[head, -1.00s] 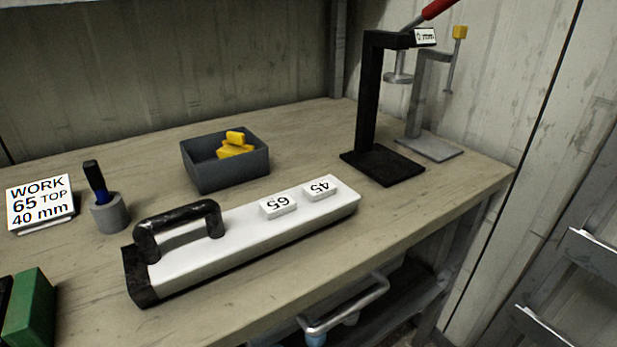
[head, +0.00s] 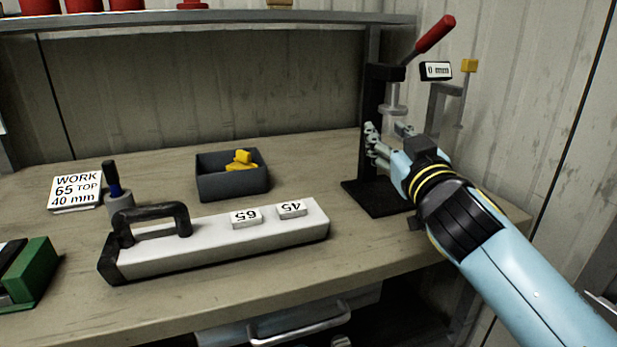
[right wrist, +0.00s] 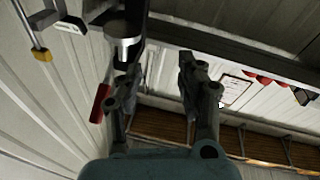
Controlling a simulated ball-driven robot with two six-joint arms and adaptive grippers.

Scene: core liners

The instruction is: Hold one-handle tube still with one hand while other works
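The one-handle tube (head: 200,245) is a long white body lying on the bench, with a black end and a single black arched handle (head: 150,214) at its left. Two white blocks marked 65 (head: 246,218) and 45 (head: 291,208) sit on its top. My right gripper (head: 375,145) is at the black press stand (head: 372,100), away from the tube. In the right wrist view its two fingers (right wrist: 155,85) are apart with nothing between them; a round metal press foot (right wrist: 123,45) shows beyond the left finger. My left gripper is not in view.
A grey bin (head: 232,185) with yellow pieces stands behind the tube. The display (head: 436,70) reads 0 mm.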

